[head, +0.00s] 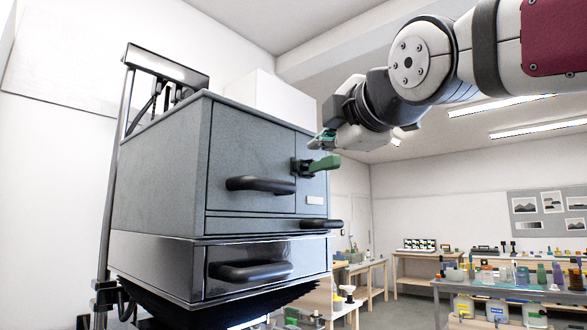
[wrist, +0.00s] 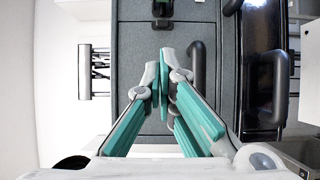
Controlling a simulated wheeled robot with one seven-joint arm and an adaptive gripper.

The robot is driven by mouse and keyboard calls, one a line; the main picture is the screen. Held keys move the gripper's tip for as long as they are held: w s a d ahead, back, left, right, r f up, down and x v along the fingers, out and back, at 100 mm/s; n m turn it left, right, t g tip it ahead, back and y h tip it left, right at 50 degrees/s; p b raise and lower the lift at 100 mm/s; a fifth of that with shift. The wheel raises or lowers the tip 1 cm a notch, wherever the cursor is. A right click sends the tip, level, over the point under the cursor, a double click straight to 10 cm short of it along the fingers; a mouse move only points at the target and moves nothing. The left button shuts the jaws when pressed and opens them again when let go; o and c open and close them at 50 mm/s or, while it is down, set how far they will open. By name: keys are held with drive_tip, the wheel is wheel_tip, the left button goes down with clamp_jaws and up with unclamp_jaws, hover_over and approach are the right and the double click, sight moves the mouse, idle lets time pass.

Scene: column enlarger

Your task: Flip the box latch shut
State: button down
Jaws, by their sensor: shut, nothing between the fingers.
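The grey box (head: 165,160) of the enlarger fills the left of the head view. Its latch, a green lever (head: 325,163) on a black mount (head: 301,167), is on the upper front near the right door seam. The lever sticks out to the right, roughly level. My gripper (head: 319,141) is shut and empty, just above the lever in the head view; I cannot tell whether they touch. In the wrist view my shut fingertips (wrist: 162,58) point at the box front, and the latch mount (wrist: 162,12) shows at the top edge, apart from them.
Black handles stick out from the box front: an upper one (head: 260,184), a small right one (head: 307,224) and a drawer one (head: 250,270). A metal column (head: 112,190) stands at left. Benches with bottles (head: 520,285) are at the back right. Open air lies right of the box.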

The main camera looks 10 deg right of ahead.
sight(322, 165)
drive_tip(key=w+d+p, duration=0.1)
drive_tip(key=w+d, duration=0.2)
drive_tip(key=w, duration=0.8)
idle(0.3)
idle(0.3)
drive_tip(key=shift+d+b, duration=0.35)
